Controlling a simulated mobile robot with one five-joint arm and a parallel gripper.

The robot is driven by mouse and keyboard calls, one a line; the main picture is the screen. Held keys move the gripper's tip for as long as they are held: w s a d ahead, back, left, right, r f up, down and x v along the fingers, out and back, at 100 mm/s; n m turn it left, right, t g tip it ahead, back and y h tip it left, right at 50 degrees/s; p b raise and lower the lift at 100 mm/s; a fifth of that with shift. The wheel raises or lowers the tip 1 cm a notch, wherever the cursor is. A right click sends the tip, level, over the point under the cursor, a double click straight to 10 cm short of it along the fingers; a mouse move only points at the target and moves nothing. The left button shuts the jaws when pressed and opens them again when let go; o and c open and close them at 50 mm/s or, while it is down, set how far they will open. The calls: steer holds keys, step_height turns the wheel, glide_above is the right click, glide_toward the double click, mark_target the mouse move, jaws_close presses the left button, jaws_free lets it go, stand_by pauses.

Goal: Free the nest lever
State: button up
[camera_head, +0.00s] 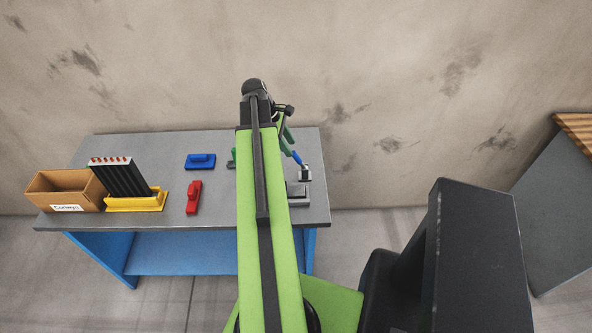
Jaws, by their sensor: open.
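My arm reaches away over the workbench, and its black end with my gripper (284,109) is above the back right part of the bench. The gripper is open; its fingertips are small and hard to make out. Just below it stands a fixture, partly hidden by my arm, with dark green parts (287,136), a small blue lever-like piece (297,157) and a dark block (305,173). I cannot tell for sure which piece is the nest lever, or whether the gripper touches the fixture. A grey block (298,193) sits in front of it.
On the left of the grey bench (110,221) are a cardboard box (66,201), a yellow holder (136,203) with dark tubes (119,177), a blue piece (200,161) and a red piece (193,197). A wall stands close behind. Another table (560,200) is at the right.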

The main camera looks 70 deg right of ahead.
mark_target(299, 161)
steer(key=b+x, duration=0.5)
steer(key=x, duration=0.2)
steer(key=shift+s+f+b, duration=0.15)
steer(key=shift+f+b, duration=0.2)
steer(key=shift+r, duration=0.1)
jaws_close()
stand_by(0.9)
